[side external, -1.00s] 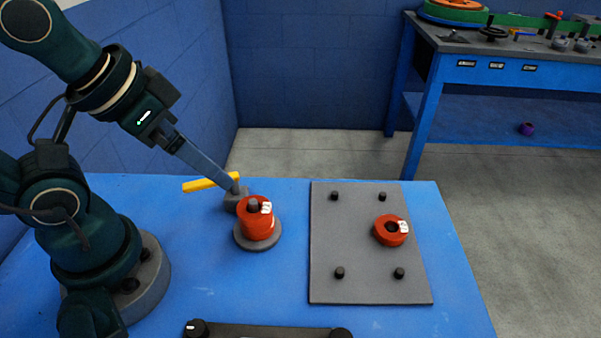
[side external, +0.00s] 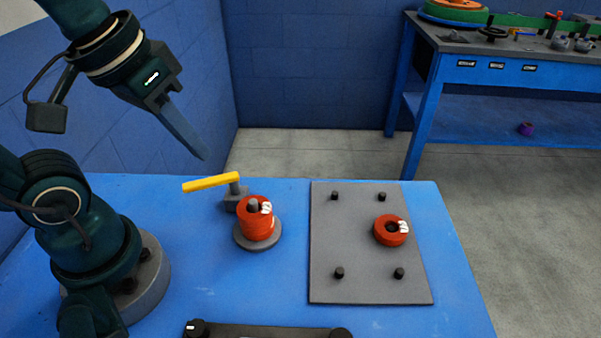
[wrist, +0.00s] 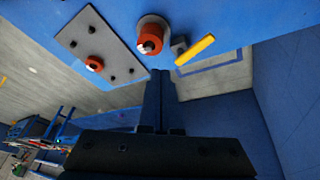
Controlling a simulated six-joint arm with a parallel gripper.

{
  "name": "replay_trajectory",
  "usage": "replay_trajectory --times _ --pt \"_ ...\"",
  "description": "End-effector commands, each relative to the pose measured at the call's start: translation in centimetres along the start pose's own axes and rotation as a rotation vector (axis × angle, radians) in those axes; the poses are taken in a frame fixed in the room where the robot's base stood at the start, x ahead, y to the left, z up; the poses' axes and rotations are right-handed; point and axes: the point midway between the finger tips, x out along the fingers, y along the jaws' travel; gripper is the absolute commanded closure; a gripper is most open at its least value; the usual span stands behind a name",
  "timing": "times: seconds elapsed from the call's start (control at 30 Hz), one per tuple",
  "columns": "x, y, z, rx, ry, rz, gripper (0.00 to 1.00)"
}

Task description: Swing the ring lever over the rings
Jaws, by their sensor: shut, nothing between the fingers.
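The yellow ring lever (side external: 211,183) sits on a short grey post and block (side external: 236,200) beside the ring stack. Its bar points left, away from the rings. The red-orange rings (side external: 258,224) are stacked on a peg with a round grey base (side external: 243,243). My gripper (side external: 203,155) is shut and empty, in the air above and left of the lever, touching nothing. In the wrist view, my gripper's fingers (wrist: 159,82) point toward the rings (wrist: 152,32), with the yellow lever (wrist: 196,50) to their right.
A grey panel (side external: 365,285) with several black pegs and a single red ring (side external: 391,231) lies right of the stack. A dark bar (side external: 270,330) with knobs lies at the front edge. A blue workbench (side external: 500,75) stands behind. The blue table between is clear.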

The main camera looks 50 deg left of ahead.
Motion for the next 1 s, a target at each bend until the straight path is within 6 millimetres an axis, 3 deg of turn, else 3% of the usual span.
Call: replay_trajectory --times 0.27,0.5,0.8,1.0 --pt "-0.7 -3.0 -4.0 -0.364 -0.205 -0.073 1.00" --pt "0.2 -7.1 -6.7 -0.654 -0.358 -0.115 1.00" --pt "2.5 -13.1 -7.8 -0.919 -0.490 -0.128 1.00" --pt "3.5 -14.9 -7.1 -0.995 -0.532 -0.128 1.00"
